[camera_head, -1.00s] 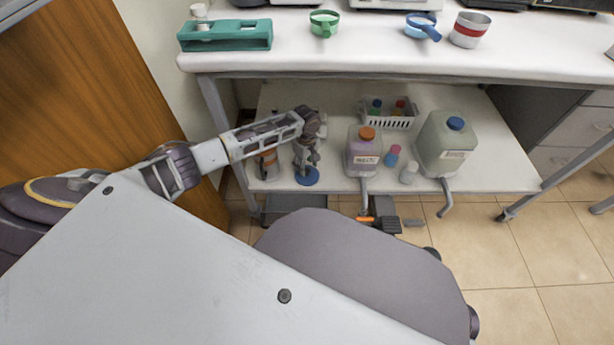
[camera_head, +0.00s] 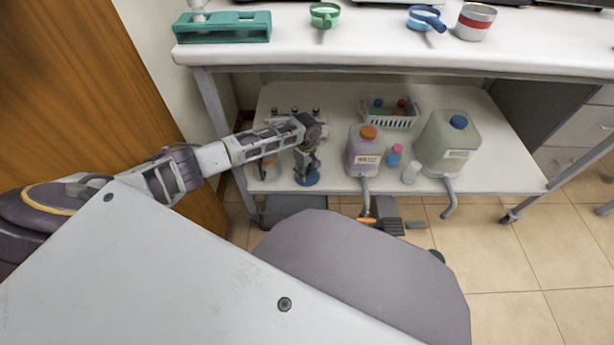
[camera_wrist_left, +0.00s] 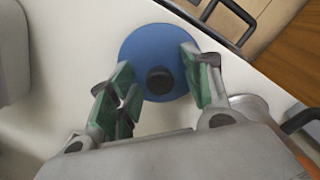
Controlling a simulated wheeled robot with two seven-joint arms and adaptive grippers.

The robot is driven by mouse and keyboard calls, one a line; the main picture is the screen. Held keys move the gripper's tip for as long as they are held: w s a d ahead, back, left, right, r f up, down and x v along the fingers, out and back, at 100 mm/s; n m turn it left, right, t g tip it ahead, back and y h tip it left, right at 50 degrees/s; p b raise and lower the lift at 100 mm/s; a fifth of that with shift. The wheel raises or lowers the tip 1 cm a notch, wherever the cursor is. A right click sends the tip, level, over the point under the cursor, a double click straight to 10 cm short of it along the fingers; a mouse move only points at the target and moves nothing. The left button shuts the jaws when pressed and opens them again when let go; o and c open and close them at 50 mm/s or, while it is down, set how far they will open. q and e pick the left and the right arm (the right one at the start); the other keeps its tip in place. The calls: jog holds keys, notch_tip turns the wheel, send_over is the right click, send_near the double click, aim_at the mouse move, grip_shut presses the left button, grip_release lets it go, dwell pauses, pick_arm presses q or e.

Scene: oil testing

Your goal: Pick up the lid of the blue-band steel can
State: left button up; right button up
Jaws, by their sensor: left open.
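The lid is a round blue disc (camera_head: 307,179) near the front edge of the lower shelf, left of the middle. In the left wrist view the blue lid (camera_wrist_left: 137,45) has a black knob (camera_wrist_left: 160,80) in its middle. My left gripper (camera_head: 308,166) is directly above the lid. In the left wrist view its open green-padded fingers (camera_wrist_left: 158,62) are on either side of the knob, with a gap on both sides. The can's body is not visible below the lid. My right gripper is not in view.
A jug with an orange cap (camera_head: 365,155) stands right of the gripper, with a larger blue-capped jug (camera_head: 450,145) beyond. A white basket (camera_head: 388,121) is behind. The upper table (camera_head: 370,52) overhangs the shelf. A can with a red band (camera_head: 474,22) stands on top.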

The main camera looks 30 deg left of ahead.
pick_arm(q)
jog(key=shift+c, duration=0.3)
jog(key=c, duration=1)
jog(key=shift+r, duration=0.1)
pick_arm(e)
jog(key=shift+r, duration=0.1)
pick_arm(q)
jog(key=shift+r+p, duration=0.7)
jog(key=shift+r, duration=0.4)
notch_tip(320, 180, up, 5)
jog(key=shift+f+p, duration=0.1)
jog(key=shift+p, duration=1.15)
jog(key=shift+r+p, duration=0.6)
jog(key=shift+r, duration=0.8)
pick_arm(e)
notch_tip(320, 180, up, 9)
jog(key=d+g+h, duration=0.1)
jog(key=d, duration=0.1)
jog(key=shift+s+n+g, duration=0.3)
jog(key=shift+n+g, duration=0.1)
pick_arm(q)
jog(key=shift+s+d, duration=0.1)
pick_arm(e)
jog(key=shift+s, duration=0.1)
